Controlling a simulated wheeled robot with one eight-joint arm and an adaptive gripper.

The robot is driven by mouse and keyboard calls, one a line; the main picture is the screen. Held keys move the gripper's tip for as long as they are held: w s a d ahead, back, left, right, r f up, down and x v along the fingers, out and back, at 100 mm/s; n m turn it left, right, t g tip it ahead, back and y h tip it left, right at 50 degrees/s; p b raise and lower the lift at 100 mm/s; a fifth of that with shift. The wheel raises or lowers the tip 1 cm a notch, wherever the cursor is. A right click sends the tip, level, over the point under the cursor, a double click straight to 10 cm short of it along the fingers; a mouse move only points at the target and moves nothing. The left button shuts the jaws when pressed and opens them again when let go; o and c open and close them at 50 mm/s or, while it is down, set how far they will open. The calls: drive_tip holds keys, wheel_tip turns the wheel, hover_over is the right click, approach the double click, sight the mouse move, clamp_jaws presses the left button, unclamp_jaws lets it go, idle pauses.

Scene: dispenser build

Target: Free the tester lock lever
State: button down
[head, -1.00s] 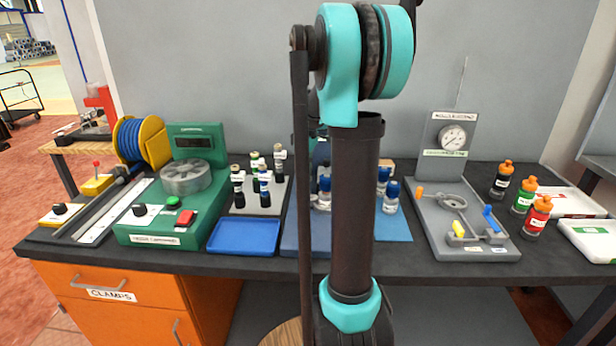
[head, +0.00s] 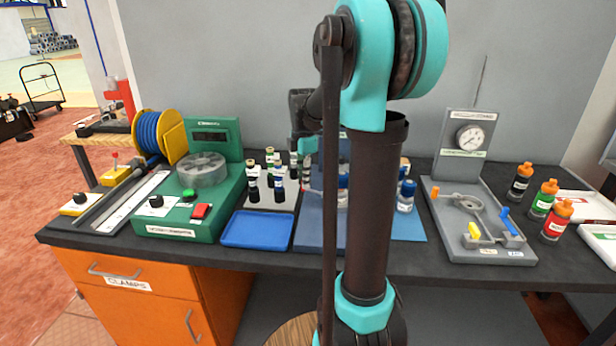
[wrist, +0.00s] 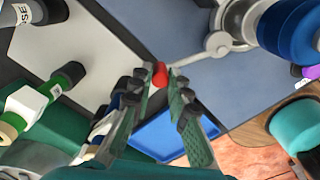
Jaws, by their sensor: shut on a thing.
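In the wrist view, a small red knob (wrist: 160,74) sits between the fingertips of my gripper (wrist: 161,79). The fingers are closed in on it from both sides. A thin pale lever rod (wrist: 186,60) runs from the knob to a round grey pivot (wrist: 218,43) on a blue-grey base (wrist: 245,85). A metal cylinder with a large blue cap (wrist: 290,30) stands beside the pivot. In the head view, the blue-grey base (head: 312,235) is partly behind my arm. My gripper is largely hidden there, close to the rack of vials.
Dark vials (head: 279,185) stand on a grey rack (head: 284,203) left of the base. A blue tray (head: 258,229) lies in front of the rack. A green machine (head: 180,222) stands farther left. A grey gauge fixture (head: 470,245) and several orange-capped bottles (head: 543,198) are at right.

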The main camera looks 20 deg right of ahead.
drive_tip(key=shift+s+a+n, duration=0.45)
drive_tip(key=shift+s+n, duration=0.2)
drive_tip(key=shift+n, duration=0.5)
drive_tip(key=shift+s+a+n, duration=0.45)
drive_tip(key=shift+s+n, duration=0.2)
drive_tip(key=shift+n, duration=0.5)
drive_tip(key=c, duration=1.4)
unclamp_jaws()
drive_tip(key=shift+c, duration=0.2)
wheel_tip(320, 180, up, 12)
drive_tip(key=shift+s, duration=0.15)
